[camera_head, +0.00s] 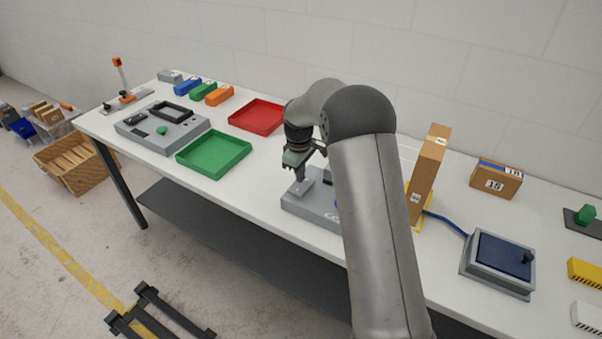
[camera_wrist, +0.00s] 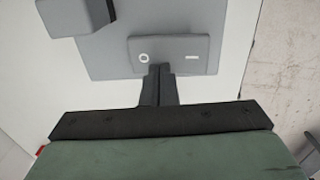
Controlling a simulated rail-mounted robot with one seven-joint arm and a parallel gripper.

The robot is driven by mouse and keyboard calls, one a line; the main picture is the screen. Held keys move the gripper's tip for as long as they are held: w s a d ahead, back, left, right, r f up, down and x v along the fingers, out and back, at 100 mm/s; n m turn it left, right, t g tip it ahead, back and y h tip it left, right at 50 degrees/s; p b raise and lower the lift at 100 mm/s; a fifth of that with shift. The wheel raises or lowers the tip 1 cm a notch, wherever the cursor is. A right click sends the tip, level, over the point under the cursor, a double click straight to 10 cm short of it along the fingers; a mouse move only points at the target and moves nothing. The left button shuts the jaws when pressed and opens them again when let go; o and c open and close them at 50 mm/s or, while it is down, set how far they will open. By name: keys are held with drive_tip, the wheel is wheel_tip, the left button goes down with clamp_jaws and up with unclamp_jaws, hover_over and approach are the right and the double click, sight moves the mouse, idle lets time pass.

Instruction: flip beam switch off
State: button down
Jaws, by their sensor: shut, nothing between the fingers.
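The beam switch (camera_wrist: 190,62) is a wide grey rocker marked with a white circle at its left and a white bar at its right in the wrist view. It sits on a grey device (camera_wrist: 105,60), which also shows in the head view (camera_head: 298,206), partly hidden by my arm. My gripper (camera_wrist: 160,70) is shut and empty. Its fingertips are at the rocker's near edge, between the two marks; I cannot tell whether they touch it. In the head view my gripper (camera_head: 300,178) points down over the device. I cannot tell which way the rocker is tipped.
A green tray (camera_head: 187,164) and a red tray (camera_head: 246,126) lie left of the device. A tall cardboard box (camera_head: 429,170) stands right of my arm. A grey control box (camera_head: 490,284) with a blue top and cable lies further right. The white table (camera_head: 262,180) is clear between trays and device.

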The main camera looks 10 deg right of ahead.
wheel_tip(320, 180, up, 14)
drive_tip(key=w+d, duration=0.1)
drive_tip(key=shift+p, duration=0.4)
drive_tip(key=s+r+m, duration=0.4)
drive_tip(key=s, duration=1.3)
drive_tip(key=s+f+m, duration=0.3)
drive_tip(key=s, duration=0.8)
drive_tip(key=s+f+m, duration=0.2)
drive_tip(key=s+f, duration=0.1)
drive_tip(key=s, duration=0.9)
drive_tip(key=shift+m, duration=0.4)
